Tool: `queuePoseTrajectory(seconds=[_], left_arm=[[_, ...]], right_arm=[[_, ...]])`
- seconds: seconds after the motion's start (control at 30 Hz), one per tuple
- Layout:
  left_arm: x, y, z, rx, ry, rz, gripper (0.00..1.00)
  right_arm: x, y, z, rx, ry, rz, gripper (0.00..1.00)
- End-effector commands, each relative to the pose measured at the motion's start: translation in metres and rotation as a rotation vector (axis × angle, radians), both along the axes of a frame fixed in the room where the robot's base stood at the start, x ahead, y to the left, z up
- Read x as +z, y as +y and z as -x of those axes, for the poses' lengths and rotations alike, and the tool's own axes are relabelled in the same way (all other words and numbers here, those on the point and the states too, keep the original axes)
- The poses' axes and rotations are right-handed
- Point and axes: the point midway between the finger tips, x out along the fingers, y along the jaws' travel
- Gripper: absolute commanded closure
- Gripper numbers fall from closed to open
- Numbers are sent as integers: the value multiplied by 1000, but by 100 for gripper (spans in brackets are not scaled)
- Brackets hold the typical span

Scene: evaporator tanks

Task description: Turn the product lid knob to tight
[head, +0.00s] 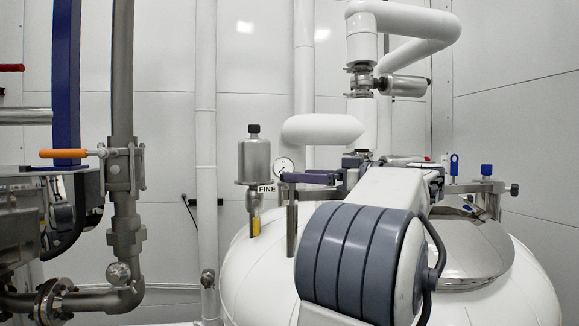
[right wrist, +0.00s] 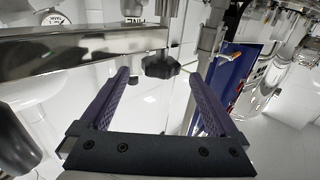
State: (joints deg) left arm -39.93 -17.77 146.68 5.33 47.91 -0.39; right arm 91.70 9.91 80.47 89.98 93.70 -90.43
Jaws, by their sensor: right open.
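A black lobed knob (right wrist: 162,66) shows in the right wrist view, below a steel bar (right wrist: 85,44). I take it for the product lid knob, but no label on it can be read. My right gripper (right wrist: 160,82) is open, its two purple fingers on either side of the knob in the picture. I cannot tell whether the knob is in depth between the fingertips; no contact shows. In the head view, my right gripper (head: 308,178) points left above the white tank (head: 255,275), and my arm hides much of the area behind it. My left gripper is not in view.
A domed steel lid (head: 480,250) sits on the tank at right. A gauge (head: 285,166), a steel canister (head: 254,160) and a FINE label (head: 267,188) are close to the gripper. A pipe with an orange-handled valve (head: 70,153) stands at left.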

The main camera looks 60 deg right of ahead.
Motion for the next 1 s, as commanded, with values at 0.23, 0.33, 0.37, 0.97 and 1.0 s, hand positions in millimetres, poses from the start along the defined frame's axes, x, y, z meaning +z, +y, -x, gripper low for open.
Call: queuePoseTrajectory(seconds=[0.23,0.33,0.37,0.97,1.0], left_arm=[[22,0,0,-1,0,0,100],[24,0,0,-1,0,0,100],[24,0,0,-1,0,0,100],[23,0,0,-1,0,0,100],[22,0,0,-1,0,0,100]], right_arm=[[3,3,-38,6,0,-2,4],[1,4,-44,5,0,-2,4],[1,4,-45,5,0,-2,4],[-1,-1,-44,-2,0,0,89],[-1,0,-44,-5,-1,0,88]])
